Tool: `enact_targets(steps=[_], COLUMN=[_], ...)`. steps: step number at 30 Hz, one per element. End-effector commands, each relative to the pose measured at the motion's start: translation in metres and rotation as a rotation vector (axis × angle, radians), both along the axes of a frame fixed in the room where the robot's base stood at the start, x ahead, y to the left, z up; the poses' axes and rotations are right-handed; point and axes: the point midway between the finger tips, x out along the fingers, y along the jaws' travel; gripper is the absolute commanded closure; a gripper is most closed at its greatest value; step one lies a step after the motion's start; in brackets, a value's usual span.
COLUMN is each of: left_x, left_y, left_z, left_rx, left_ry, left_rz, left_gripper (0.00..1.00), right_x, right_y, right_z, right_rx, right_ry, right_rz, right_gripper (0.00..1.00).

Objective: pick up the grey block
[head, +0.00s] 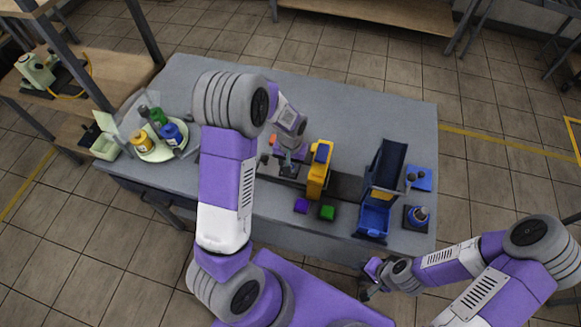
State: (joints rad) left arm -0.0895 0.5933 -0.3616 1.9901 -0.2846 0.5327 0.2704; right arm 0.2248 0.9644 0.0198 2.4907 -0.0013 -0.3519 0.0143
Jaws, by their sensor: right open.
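I cannot make out a grey block for certain in the head view; the area under my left gripper is partly hidden by the gripper and arm. My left gripper (288,168) points down over the table, left of the yellow device; its jaws are too small and dark to read. A purple block (301,205) and a green block (327,212) lie near the table's front edge, in front of that gripper. A small orange piece (271,140) shows beside the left wrist. My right gripper (371,280) is open, low in front of the table's front edge, away from the blocks.
The yellow device (320,170) stands close right of my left gripper. A round tray (151,154) holds bottles at left. The table's back (350,115) is clear.

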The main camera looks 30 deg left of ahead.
Motion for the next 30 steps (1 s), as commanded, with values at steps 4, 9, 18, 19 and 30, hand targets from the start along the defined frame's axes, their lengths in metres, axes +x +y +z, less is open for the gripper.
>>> enact_targets(steps=[4,9,18,19,30], left_x=[0.0000,0.0000,0.0001,0.0000,0.0001], left_y=[0.0000,0.0000,0.0000,0.0000,0.0000], left_z=[0.0000,0.0000,0.0009,0.0013,0.0089], left_rx=[0.000,0.000,0.000,0.000,0.000], left_ry=[0.000,0.000,0.000,0.000,0.000], left_rz=[0.000,0.000,0.000,0.000,0.000], left_gripper=[0.80,0.80,0.80,0.80,0.80], right_x=[0.0000,0.0000,0.0000,0.0000,0.0000], right_y=[0.0000,0.0000,0.0000,0.0000,0.0000], right_z=[0.0000,0.0000,0.0006,0.0011,0.0068], right_rx=[0.000,0.000,0.000,0.000,0.000], right_ry=[0.000,0.000,0.000,0.000,0.000], right_rz=[0.000,0.000,0.000,0.000,0.000], right_gripper=[0.52,0.52,0.52,0.52,0.52])
